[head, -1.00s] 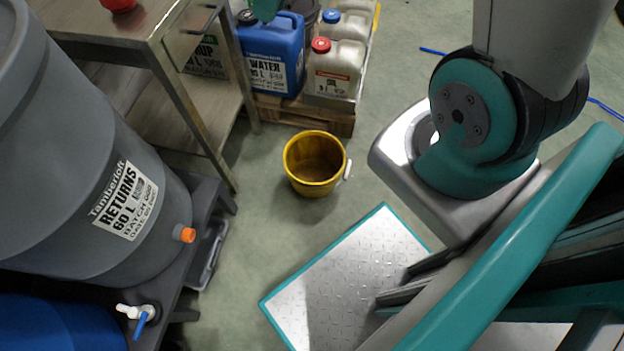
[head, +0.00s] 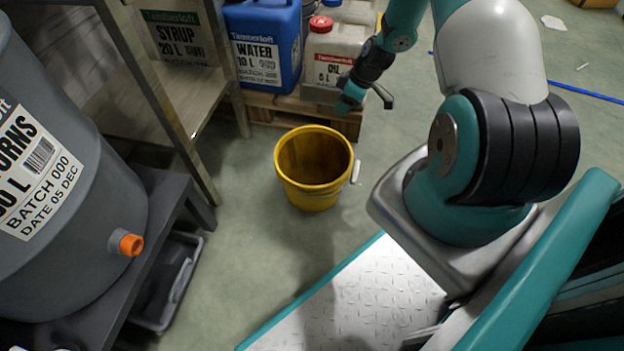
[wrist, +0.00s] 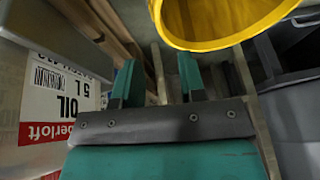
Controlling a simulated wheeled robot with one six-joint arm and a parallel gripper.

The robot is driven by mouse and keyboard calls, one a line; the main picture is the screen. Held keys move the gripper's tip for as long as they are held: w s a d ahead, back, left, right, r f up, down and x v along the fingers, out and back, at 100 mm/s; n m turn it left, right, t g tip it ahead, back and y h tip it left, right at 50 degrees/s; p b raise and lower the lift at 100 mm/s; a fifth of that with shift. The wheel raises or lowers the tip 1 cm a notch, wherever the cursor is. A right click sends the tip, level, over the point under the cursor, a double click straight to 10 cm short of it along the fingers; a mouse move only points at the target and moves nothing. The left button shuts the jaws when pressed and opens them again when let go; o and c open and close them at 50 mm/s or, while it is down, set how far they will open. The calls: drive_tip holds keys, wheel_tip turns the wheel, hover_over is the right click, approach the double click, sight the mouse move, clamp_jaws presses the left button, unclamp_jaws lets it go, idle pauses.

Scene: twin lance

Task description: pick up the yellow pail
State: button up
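The yellow pail (head: 312,185) stands upright on the floor in the middle of the head view, its open top facing up and its inside looking empty. A pale handle grip hangs at its right side. My gripper (head: 349,100) is above and behind the pail's right rim, in front of the oil canister. In the wrist view my gripper (wrist: 157,80) shows two teal fingers apart with nothing between them. The pail's rim (wrist: 215,43) is at the top right there, beyond the right finger, and no contact shows.
A blue water canister (head: 262,45) and a white oil canister (head: 332,55) stand on a wooden pallet (head: 280,108) behind the pail. A metal shelf (head: 150,90) and a grey barrel (head: 75,250) on a dark stand are at left. A checkered plate (head: 350,300) lies in front.

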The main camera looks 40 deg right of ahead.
sight(329, 129)
drive_tip(key=b+x, duration=0.4)
drive_tip(key=x, duration=0.5)
drive_tip(key=b+x, duration=0.4)
drive_tip(key=x, duration=0.1)
drive_tip(key=shift+r, duration=0.1)
clamp_jaws()
